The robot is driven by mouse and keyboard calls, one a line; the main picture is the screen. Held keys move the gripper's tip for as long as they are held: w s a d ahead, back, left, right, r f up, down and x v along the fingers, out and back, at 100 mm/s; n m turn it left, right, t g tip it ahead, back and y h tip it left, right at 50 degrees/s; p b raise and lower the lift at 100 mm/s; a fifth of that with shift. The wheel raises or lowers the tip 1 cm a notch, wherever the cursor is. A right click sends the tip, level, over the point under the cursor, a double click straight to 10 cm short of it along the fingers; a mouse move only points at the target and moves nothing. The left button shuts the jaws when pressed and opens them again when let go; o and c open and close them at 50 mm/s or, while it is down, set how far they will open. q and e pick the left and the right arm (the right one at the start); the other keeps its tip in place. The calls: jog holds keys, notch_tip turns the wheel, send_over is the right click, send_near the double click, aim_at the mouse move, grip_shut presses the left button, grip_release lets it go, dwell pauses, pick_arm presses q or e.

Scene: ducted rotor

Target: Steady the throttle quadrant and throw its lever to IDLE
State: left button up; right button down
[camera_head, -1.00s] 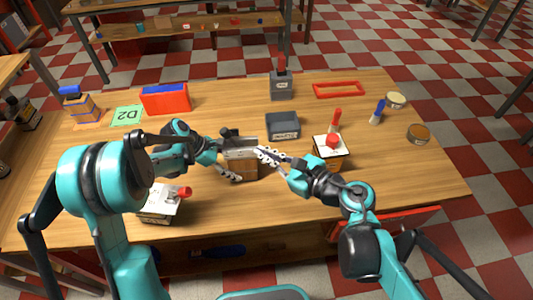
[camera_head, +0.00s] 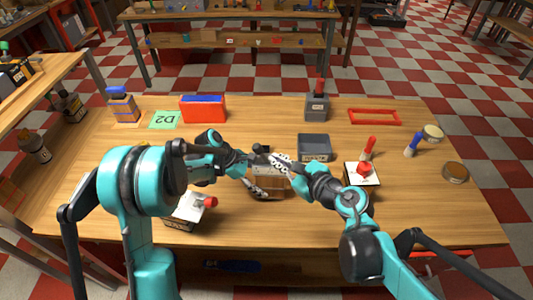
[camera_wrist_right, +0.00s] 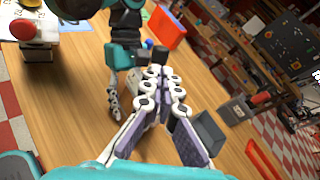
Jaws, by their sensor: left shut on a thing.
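The throttle quadrant (camera_head: 271,188) is a brown box with a grey top, standing at the middle of the table near its front side. A dark knob (camera_head: 257,148), apparently the lever's, shows at its upper left; a dark knob also shows past the fingertips in the right wrist view (camera_wrist_right: 160,54). My left gripper (camera_head: 254,184) is shut on the quadrant from the left. My right gripper (camera_head: 277,160) is over the quadrant's top, fingertips close together and pointing towards the knob. In the right wrist view its fingers (camera_wrist_right: 159,73) hide much of the quadrant. Touch with the lever cannot be told.
A dark grey bin (camera_head: 314,147) stands behind and right of the quadrant. A white block with a red knob (camera_head: 363,175) is close to my right arm; another (camera_head: 187,208) is at front left. A red and blue box (camera_head: 203,108) and a red frame (camera_head: 374,116) lie further back.

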aim_at(262, 150)
jog(key=shift+x, duration=2.9)
jog(key=shift+w+a+f, duration=0.25)
jog(key=shift+w+a, duration=0.1)
jog(key=shift+a, duration=0.35)
jog(key=shift+s+d+r, duration=0.1)
jog(key=shift+d, duration=0.8)
jog(key=v, duration=1.3)
jog(key=shift+s+r, duration=0.35)
jog(key=shift+r, duration=0.1)
pick_arm(q)
jog(key=o, duration=1.2)
jog(key=shift+c, duration=0.2)
